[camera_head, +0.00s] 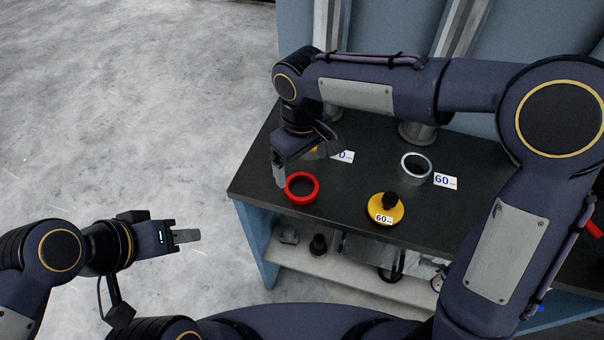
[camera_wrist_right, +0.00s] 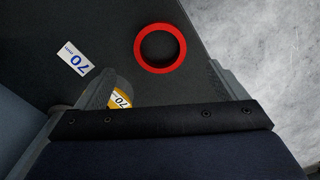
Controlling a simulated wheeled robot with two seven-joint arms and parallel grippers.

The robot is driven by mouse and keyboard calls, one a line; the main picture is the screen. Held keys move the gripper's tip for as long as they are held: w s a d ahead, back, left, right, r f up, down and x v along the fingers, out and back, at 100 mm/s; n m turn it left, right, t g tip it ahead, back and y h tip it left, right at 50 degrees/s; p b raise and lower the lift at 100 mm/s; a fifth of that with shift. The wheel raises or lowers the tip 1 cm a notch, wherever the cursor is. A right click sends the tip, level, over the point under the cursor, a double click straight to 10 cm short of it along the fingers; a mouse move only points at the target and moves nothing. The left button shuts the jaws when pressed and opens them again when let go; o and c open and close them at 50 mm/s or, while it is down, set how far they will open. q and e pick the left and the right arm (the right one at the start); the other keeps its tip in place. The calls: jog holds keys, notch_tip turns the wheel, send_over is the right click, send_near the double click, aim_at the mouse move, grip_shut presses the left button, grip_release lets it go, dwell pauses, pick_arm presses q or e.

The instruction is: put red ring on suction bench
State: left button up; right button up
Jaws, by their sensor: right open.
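The red ring (camera_head: 302,200) lies flat near the left front edge of a dark-topped bench (camera_head: 345,225). I cannot tell whether this is the suction bench. My right gripper (camera_head: 299,168) is open and empty, pointing down just behind the ring. In the right wrist view, the ring (camera_wrist_right: 160,70) lies beyond the spread fingers of my right gripper (camera_wrist_right: 166,85), roughly between them and not held. My left gripper (camera_head: 187,236) hangs over the floor left of the bench with nothing visible in it; its jaw gap does not show.
A yellow piece tagged 70 (camera_wrist_right: 120,98) sits close beside one right finger. A white 70 label (camera_wrist_right: 75,59) is near it. A grey ring (camera_head: 416,178), a 60 label (camera_head: 445,181) and a yellow disc with black knob (camera_head: 374,210) stand further right. A lower shelf (camera_head: 300,262) holds small items.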

notch_tip(320, 180, up, 5)
jog(key=shift+r, duration=0.1)
jog(key=s+d+r+m+t+y, duration=0.15)
jog(key=s+d, duration=0.25)
jog(key=d, duration=0.4)
jog(key=s+d+r+m+y, duration=0.1)
jog(key=s+d+m, duration=0.2)
jog(key=d, duration=0.4)
jog(key=s+d+f+m+t, duration=0.2)
jog(key=s, duration=0.3)
jog(key=s+d+f+m+t+y, duration=0.1)
jog(key=s+d+f+m+t, duration=0.1)
jog(key=s, duration=0.3)
jog(key=shift+s+d+f+m, duration=0.4)
jog(key=shift+d+f+m, duration=0.1)
jog(key=shift+d+m, duration=0.3)
